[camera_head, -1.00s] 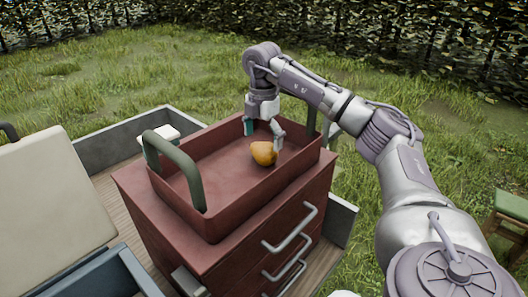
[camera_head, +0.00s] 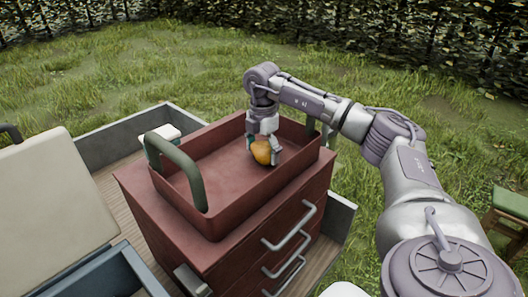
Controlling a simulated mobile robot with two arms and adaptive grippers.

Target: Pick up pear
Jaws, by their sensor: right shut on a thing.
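A yellow-orange pear (camera_head: 262,153) is in the red tray (camera_head: 215,221) with green handles, towards its right end. The tray stands on top of a red drawer cabinet (camera_head: 232,262). My right gripper (camera_head: 263,150) points down from above with its fingers on either side of the pear and is shut on it. The fingers hide part of the pear's sides. I cannot tell whether the pear touches the tray floor. My left gripper is not in view.
The tray's green left handle (camera_head: 178,168) rises above its wall. Drawer handles (camera_head: 290,228) stick out from the cabinet front. A beige panel (camera_head: 45,200) and a blue box (camera_head: 95,275) are at the left. A green stool (camera_head: 508,205) stands on the grass at the right.

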